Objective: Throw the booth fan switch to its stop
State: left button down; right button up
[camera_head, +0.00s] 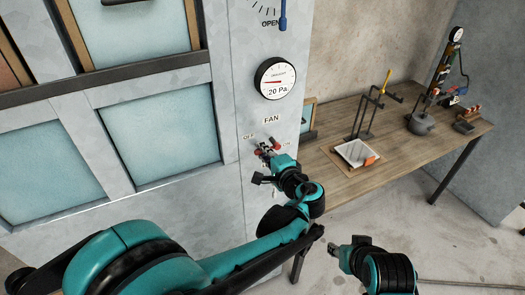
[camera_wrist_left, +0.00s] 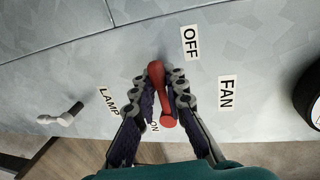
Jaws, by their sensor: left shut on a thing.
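The booth fan switch is a red lever (camera_wrist_left: 158,88) on the grey panel, with a rounded red end (camera_wrist_left: 168,121) beside the ON label (camera_wrist_left: 154,127). The OFF label (camera_wrist_left: 190,42) is near its other end. My left gripper (camera_wrist_left: 163,98) is shut on the lever, a finger on each side. In the head view my left gripper (camera_head: 266,151) is at the panel below the FAN label (camera_head: 272,119), and it partly hides the switch. My right gripper (camera_head: 352,244) hangs low in front, away from the panel; its jaw opening is unclear.
A pressure gauge (camera_head: 276,78) is above the switch, with a blue handle (camera_head: 283,15) higher up. A lamp switch (camera_wrist_left: 62,118) is close by in the wrist view. A wooden bench (camera_head: 395,140) with a tray (camera_head: 356,153) and tools stands to the right.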

pick_arm(q)
jog(key=c, duration=1.5)
grip_release()
jog(key=shift+c, duration=0.2)
jog(key=v, duration=0.7)
jog(key=shift+s, duration=0.2)
jog(key=shift+d, duration=0.15)
jog(key=s+a+f+n+g+b, duration=0.25)
jog(key=a+f, duration=0.25)
jog(key=a, duration=0.4)
jog(key=s+a+f+n+g+h+b, duration=0.2)
jog(key=s+a+f+n+h, duration=0.2)
jog(key=s, duration=0.4)
jog(key=s+a+f+n+g+h+b, duration=0.2)
jog(key=s+f+n, duration=0.3)
jog(key=s+f, duration=0.3)
jog(key=shift+a+f+n+h+b, duration=0.35)
jog(key=shift+a+f+h+b, duration=0.15)
jog(key=shift+a+h, duration=0.4)
